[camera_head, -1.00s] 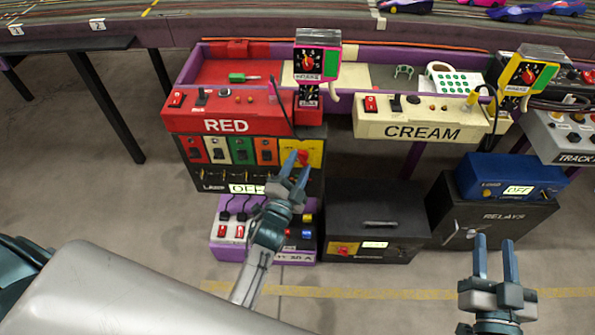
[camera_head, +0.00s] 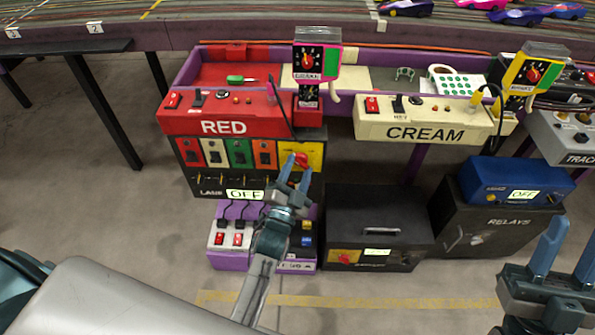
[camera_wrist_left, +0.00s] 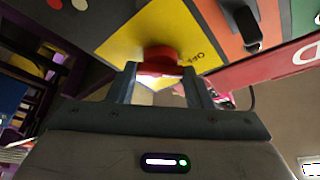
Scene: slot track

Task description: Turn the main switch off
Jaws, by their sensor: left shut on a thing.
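The main switch is a red rotary knob (camera_head: 302,158) on a yellow panel (camera_head: 315,150) at the right end of the lamp box under the RED station. My left gripper (camera_head: 297,165) has its blue fingers at this knob. In the left wrist view the red knob (camera_wrist_left: 158,62) sits between the fingertips of the left gripper (camera_wrist_left: 160,73), which is shut on it. Printed letters reading OFF show beside the knob; its pointer direction is hidden. My right gripper (camera_head: 572,238) is at the right edge, fingers apart, empty.
A purple power strip (camera_head: 228,258) with red rockers stands below the lamp box. A black box (camera_head: 375,210) with a small red knob is to its right. A blue box (camera_head: 515,180) marked OFF sits on the black RELAYS box (camera_head: 490,222). Floor in front is clear.

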